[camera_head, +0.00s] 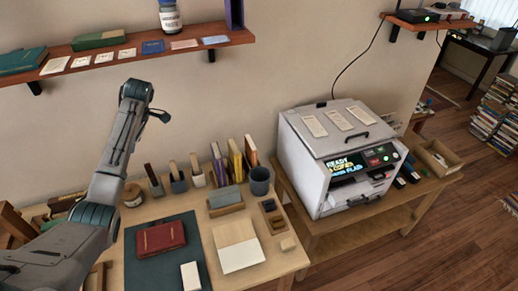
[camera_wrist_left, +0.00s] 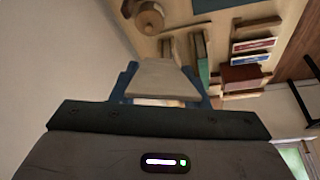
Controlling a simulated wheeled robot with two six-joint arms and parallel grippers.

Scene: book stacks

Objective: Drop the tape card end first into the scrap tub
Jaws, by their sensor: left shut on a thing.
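My left gripper (camera_wrist_left: 163,75) is shut on a pale beige, flat piece (camera_wrist_left: 163,80), which looks like the tape card. It widens towards the camera between the blue jaws. In the head view my left gripper (camera_head: 160,116) shows only as a small dark part beyond the wrist, in front of the wall above the desk, and the card cannot be made out there. A dark round tub (camera_head: 260,181) stands at the back right of the desk, apart from the gripper and to its lower right. It may be the scrap tub. My right gripper is out of view.
The desk holds a red book (camera_head: 160,238) on a dark mat (camera_head: 195,262), a pale board (camera_head: 238,247), a tray (camera_head: 272,217) and several upright books (camera_head: 234,160). A wall shelf (camera_head: 120,55) runs above. A white copier (camera_head: 337,155) stands right of the desk.

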